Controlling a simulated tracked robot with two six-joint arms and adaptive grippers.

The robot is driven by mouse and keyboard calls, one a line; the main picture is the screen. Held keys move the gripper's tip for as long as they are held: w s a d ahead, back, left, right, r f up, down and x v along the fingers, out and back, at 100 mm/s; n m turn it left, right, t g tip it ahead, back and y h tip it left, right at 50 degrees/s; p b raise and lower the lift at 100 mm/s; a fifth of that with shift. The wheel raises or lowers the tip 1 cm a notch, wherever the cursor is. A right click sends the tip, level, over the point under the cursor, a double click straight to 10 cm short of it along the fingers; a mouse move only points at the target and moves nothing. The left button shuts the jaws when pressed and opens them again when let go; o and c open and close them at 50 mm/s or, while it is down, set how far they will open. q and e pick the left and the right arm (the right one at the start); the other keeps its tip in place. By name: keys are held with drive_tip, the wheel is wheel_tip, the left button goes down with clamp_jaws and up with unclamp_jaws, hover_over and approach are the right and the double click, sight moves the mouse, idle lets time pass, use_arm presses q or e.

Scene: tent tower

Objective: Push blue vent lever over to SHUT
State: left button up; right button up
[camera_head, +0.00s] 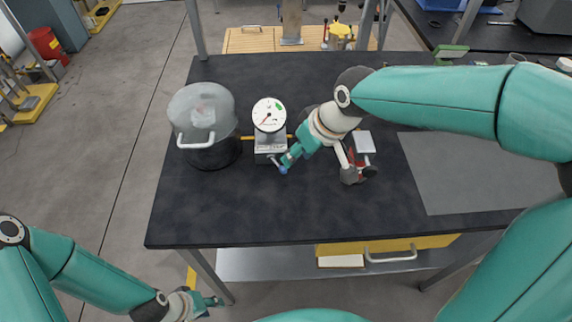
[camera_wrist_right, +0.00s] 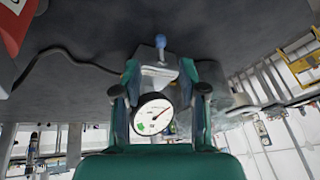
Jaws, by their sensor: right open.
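The blue vent lever (camera_head: 283,170) is a short grey rod with a blue knob on the front of a grey block (camera_head: 270,149). It angles toward the front right. In the right wrist view the blue knob (camera_wrist_right: 160,42) lies beyond the fingertips. A white round gauge (camera_head: 269,114) stands above the block; a SHUT mark is not legible. My right gripper (camera_head: 290,158) is open right behind the knob, close to the lever; contact cannot be told. My left gripper (camera_head: 208,303) hangs low in front of the table, far from the lever, its opening unclear.
A clear chamber with a white handle (camera_head: 194,140) stands left of the gauge, joined by a yellow pipe (camera_head: 247,138). A device with a pale box (camera_head: 365,143) and red part is on the right. The black table's (camera_head: 230,210) front is clear; a grey mat (camera_head: 450,180) lies right.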

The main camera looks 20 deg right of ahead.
sight(285, 169)
drive_tip(key=x, duration=0.7)
drive_tip(key=shift+f, duration=0.2)
clamp_jaws()
